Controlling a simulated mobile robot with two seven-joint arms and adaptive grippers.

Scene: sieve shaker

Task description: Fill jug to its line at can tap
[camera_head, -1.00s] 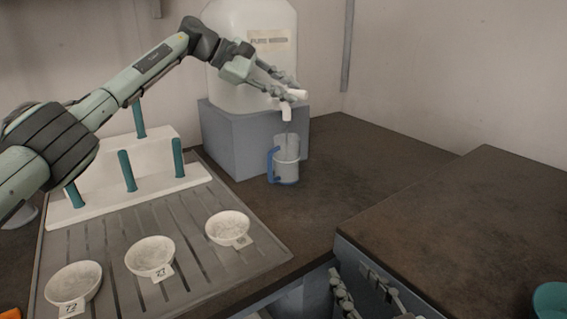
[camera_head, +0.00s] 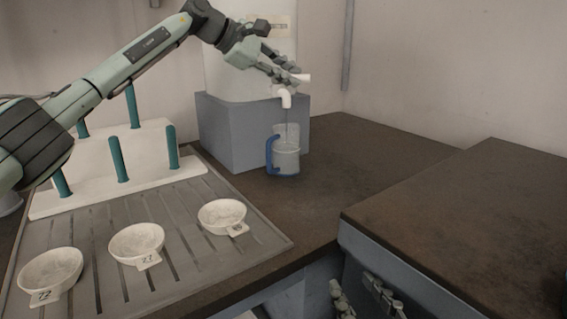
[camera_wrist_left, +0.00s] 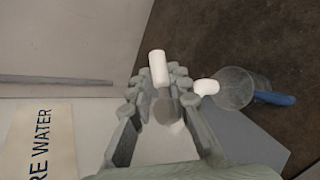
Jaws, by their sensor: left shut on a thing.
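The clear jug (camera_head: 287,157) with a blue handle (camera_head: 270,155) stands upright on the dark counter under the white tap spout (camera_head: 286,99). A thin stream appears to run from the spout into it. Its fill line is too small to make out. The large white can (camera_head: 230,75) stands on a grey-blue block. My left gripper (camera_head: 290,79) is shut on the white tap lever (camera_head: 303,77). In the left wrist view the lever (camera_wrist_left: 158,68) shows between the fingers, beside the jug (camera_wrist_left: 232,92). My right gripper (camera_head: 366,297) is low at the bottom edge, fingers apart.
Three white bowls (camera_head: 222,216) with tags sit on the grey ribbed drainboard (camera_head: 200,255). A white rack (camera_head: 145,150) with teal pegs stands behind them. The counter right of the jug is clear. A raised dark worktop (camera_head: 470,215) lies at the right.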

